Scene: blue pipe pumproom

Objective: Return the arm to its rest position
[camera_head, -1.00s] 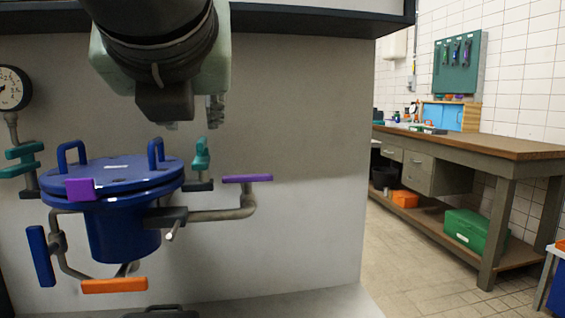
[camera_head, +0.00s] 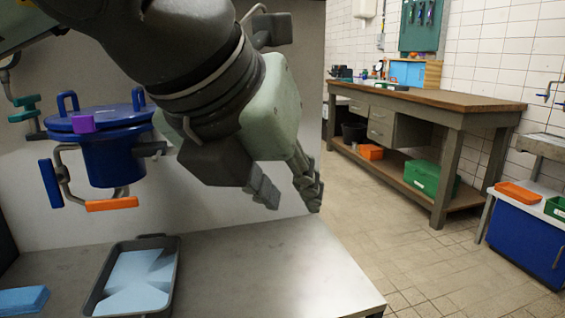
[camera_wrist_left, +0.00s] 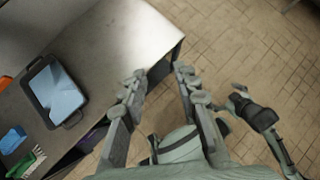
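My left gripper (camera_head: 290,195) hangs in the middle of the head view, in front of the grey panel and right of the blue lidded vessel (camera_head: 110,160). Its fingers point down and right, and nothing is between them. In the left wrist view its two fingers (camera_wrist_left: 158,72) are spread apart with an empty gap, over the bench corner and the tiled floor. What looks like my right gripper (camera_wrist_left: 240,98) shows small and dark at the right of the wrist view. Its finger opening is too small to tell.
A grey tray (camera_head: 170,285) with a pale blue surface lies on the metal bench (camera_head: 250,280); a blue block (camera_head: 22,300) lies left of it. Valve handles (camera_head: 112,204) stick out below the vessel. Tiled floor is clear toward the wooden workbench (camera_head: 440,105).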

